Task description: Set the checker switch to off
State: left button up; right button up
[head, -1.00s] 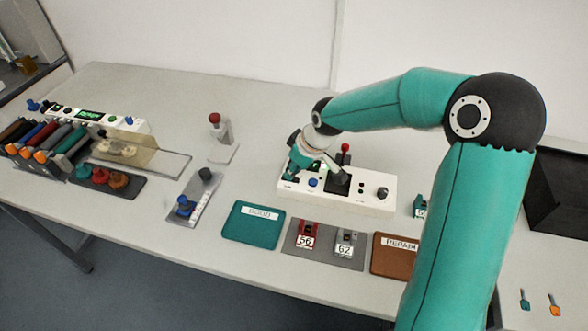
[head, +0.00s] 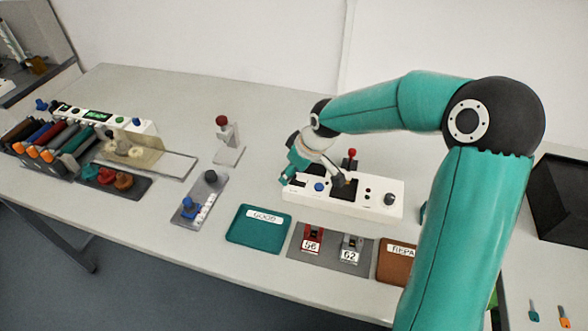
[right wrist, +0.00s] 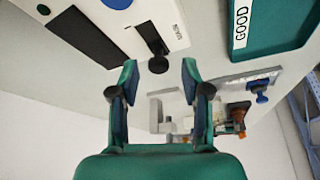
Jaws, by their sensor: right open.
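The checker (head: 372,205) is a long white box in the middle of the table in the head view. It carries a blue button (head: 319,187), a dark square recess and a black knob (head: 390,199). A red-topped lever (head: 352,153) shows at its back. My right gripper (head: 292,175) is over its left end and hides part of it. In the right wrist view a black switch (right wrist: 152,38) labelled MAIN has its round-ended lever (right wrist: 158,64) between the fingertips of the right gripper (right wrist: 158,76). The fingers are apart, with gaps on both sides. My left gripper is out of view.
In front of the checker lie a teal GOOD tray (head: 250,237), a grey mat (head: 331,257) with two numbered pieces, and a brown tray (head: 390,265). A red-topped stand (head: 228,140) and a blue-handled fixture (head: 200,200) are to the left. My right arm hides the table's right part.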

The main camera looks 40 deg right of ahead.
jog(key=v, duration=1.2)
jog(key=shift+f, duration=0.1)
